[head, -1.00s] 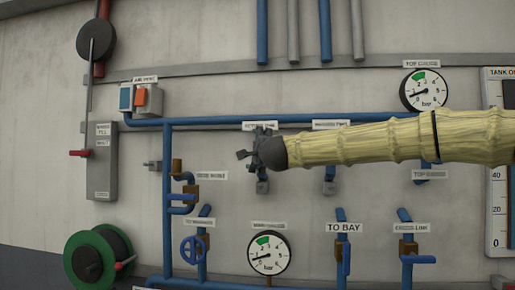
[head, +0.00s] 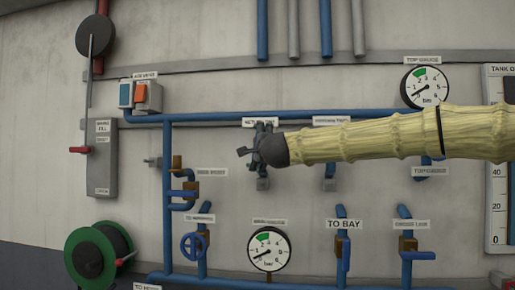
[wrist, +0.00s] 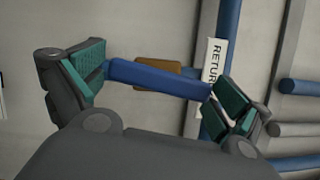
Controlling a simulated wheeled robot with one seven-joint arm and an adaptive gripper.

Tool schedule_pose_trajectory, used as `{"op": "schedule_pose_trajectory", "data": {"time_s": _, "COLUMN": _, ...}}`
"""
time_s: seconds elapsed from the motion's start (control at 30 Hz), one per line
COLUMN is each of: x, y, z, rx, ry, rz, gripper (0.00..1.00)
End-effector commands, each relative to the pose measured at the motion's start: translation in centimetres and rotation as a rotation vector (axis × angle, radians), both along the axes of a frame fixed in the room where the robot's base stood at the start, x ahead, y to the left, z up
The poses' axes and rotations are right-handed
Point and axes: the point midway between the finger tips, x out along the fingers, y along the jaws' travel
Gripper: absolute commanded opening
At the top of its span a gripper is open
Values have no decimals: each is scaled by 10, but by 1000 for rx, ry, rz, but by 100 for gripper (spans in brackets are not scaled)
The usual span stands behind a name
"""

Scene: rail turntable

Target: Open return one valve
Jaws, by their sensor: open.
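The return one valve has a blue lever handle (wrist: 160,78) and a brass-coloured body (wrist: 152,64) in the wrist view. A white label reading "RETU…" (wrist: 211,75) is beside it, partly hidden by a finger. My gripper (wrist: 158,92) is open, with one green-padded finger near each end of the lever. The lever lies between the fingers; I cannot tell whether either touches it. In the head view my gripper (head: 256,148) is in front of the wall, just below the return label (head: 260,122), and hides the valve.
A second label (head: 331,121) and pipe are right of my gripper, partly behind my arm. A long blue pipe (head: 220,118) runs above. Below are a main gauge (head: 269,249), a blue handwheel (head: 192,246) and the TO BAY valve (head: 343,246). A hose reel (head: 90,260) is lower left.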

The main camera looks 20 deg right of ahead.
Motion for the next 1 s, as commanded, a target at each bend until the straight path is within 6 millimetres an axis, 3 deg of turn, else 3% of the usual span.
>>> {"op": "schedule_pose_trajectory", "data": {"time_s": 0.5, "x": -82, "y": 12, "z": -4, "rx": 0, "ry": -1, "rz": 2, "gripper": 100}}
{"op": "schedule_pose_trajectory", "data": {"time_s": 1.0, "x": -110, "y": 16, "z": -7, "rx": 0, "ry": 0, "rz": 1, "gripper": 100}}
